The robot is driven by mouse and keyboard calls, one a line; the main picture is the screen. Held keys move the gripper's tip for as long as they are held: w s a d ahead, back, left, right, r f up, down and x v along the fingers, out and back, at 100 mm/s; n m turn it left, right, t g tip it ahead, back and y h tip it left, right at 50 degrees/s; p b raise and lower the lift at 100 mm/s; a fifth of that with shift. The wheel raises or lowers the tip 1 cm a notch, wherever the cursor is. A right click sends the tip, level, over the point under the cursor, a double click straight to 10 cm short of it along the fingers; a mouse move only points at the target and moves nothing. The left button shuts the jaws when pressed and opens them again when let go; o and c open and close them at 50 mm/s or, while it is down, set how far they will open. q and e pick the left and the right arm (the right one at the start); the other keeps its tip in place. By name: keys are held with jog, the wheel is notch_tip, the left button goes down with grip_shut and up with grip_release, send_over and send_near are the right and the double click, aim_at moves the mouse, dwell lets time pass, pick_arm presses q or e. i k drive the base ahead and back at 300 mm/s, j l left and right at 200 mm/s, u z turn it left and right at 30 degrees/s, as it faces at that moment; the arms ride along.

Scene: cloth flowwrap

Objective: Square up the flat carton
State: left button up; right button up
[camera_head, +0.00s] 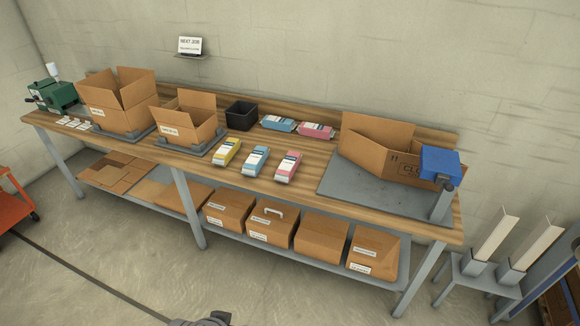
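A brown carton (376,146) stands on a grey mat (345,186) at the right end of the bench. It is partly opened and looks skewed and narrow, not square. Its front panel carries dark print beginning "CLO", and a blue block on a grey post (440,162) hides its right end. Flat brown cardboard (112,174) also lies on the lower shelf at the left. Neither of my grippers can be made out; only a dark grey piece, probably mine, shows at the bottom edge.
Two open cartons (118,115) (185,130) stand at the left on the wooden bench. A black bin (241,114) and several yellow, blue and pink packs (256,161) lie mid-bench. A stand (480,275) is at the right.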

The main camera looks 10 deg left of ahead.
aim_at(369, 155)
jog(key=i+l, duration=0.1)
jog(key=i, duration=0.35)
jog(key=i+l+u, duration=0.1)
jog(key=i, duration=0.3)
jog(key=i+l, duration=0.15)
jog(key=i, duration=0.3)
jog(key=j+u, duration=0.05)
